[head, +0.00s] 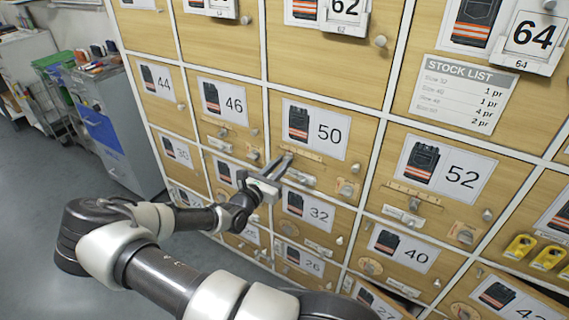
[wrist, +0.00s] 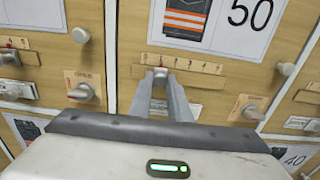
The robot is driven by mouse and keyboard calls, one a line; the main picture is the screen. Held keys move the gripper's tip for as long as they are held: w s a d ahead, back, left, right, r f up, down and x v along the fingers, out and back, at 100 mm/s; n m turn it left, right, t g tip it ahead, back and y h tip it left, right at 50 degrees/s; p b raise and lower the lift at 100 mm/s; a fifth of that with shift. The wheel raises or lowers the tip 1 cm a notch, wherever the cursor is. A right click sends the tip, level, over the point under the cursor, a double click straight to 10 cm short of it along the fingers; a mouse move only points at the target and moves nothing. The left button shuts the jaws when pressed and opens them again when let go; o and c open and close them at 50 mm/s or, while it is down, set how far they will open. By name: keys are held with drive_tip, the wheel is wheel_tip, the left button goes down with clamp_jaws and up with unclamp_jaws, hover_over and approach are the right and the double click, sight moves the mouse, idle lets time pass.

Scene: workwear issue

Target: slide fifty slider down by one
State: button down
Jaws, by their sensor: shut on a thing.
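The fifty door (head: 316,125) is a wooden panel with a label showing dark trousers and "50". Under the label is a narrow scale strip (wrist: 207,67) with small numbers and a red mark near its left part. The fifty slider (wrist: 160,72) is a small grey knob at the strip, below the red mark. My gripper (wrist: 160,78) has its fingers on either side of this knob and is shut on it. In the head view my gripper (head: 283,165) is at the left part of the fifty strip, and the knob is hidden there. The exact number is unclear.
A turn latch (head: 346,188) sits right of the strip on the fifty door. Neighbouring doors 46 (head: 233,104), 52 (head: 461,178) and 32 (head: 319,214) carry similar knobs and strips. A stock list (head: 462,92) hangs at upper right. Open floor (head: 50,220) lies left.

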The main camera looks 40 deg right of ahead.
drive_tip(key=shift+w+a, duration=0.1)
drive_tip(key=shift+w, duration=0.15)
drive_tip(key=shift+s, duration=0.1)
drive_tip(key=c, duration=1.7)
unclamp_jaws()
drive_tip(key=shift+o, duration=0.2)
drive_tip(key=p+v, duration=0.1)
drive_tip(key=v, duration=1.6)
drive_tip(key=shift+a, duration=0.15)
drive_tip(key=shift+s, duration=0.15)
